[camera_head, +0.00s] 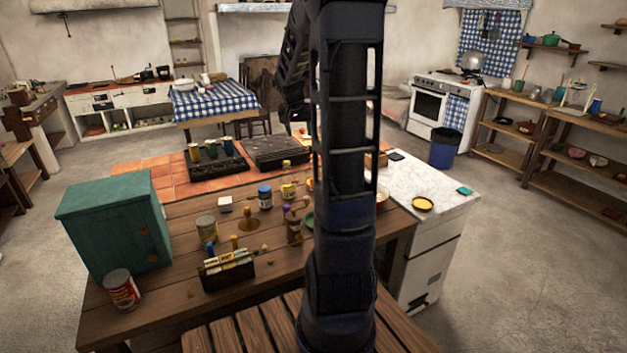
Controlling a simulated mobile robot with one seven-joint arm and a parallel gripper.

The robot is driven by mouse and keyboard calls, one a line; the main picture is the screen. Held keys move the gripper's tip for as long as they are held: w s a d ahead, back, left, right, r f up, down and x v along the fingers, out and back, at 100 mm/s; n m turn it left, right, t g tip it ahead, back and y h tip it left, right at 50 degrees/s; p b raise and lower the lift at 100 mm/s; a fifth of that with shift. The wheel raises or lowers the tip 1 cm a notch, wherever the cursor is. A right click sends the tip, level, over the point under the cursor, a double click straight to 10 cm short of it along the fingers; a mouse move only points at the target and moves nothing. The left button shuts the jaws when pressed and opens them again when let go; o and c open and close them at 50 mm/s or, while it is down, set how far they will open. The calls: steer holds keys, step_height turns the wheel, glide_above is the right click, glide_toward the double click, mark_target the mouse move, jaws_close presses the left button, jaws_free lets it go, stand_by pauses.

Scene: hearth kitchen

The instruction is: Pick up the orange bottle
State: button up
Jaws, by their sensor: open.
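A small upright thing with an orange-brown top (248,223) stands on the wooden table, left of my arm. It may be the orange bottle, but it is too small to be sure. A smaller orange top (235,241) shows just behind a box of upright packets (228,268). A brown bottle (293,231) stands to the right, close to my arm. My dark arm rises through the middle of the view and hides part of the table. My gripper's fingers cannot be made out, and nothing is seen held.
A green cabinet (117,225) and a red can (122,291) stand at the table's left. Blue-lidded (265,197) and yellow (288,191) jars and a tan can (207,228) crowd the middle. A white counter (425,190) adjoins on the right. The front left tabletop is fairly clear.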

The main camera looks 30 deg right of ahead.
steer(key=w+d+f+m, duration=0.1)
steer(key=w+d+f, duration=0.3)
steer(key=f, duration=0.1)
steer(key=w+d+f, duration=0.4)
steer(key=f, duration=0.1)
steer(key=w+d+f+m, duration=0.1)
steer(key=w+d+f, duration=0.2)
steer(key=f, duration=0.3)
steer(key=shift+w+d+f+m, duration=0.1)
steer(key=shift+w+d+m, duration=0.2)
steer(key=shift+w+d, duration=0.15)
steer(key=shift+w+x, duration=0.15)
steer(key=shift+x, duration=1.25)
steer(key=shift+w+x, duration=0.1)
steer(key=shift+x, duration=1.25)
steer(key=shift+a, duration=0.15)
jaws_close()
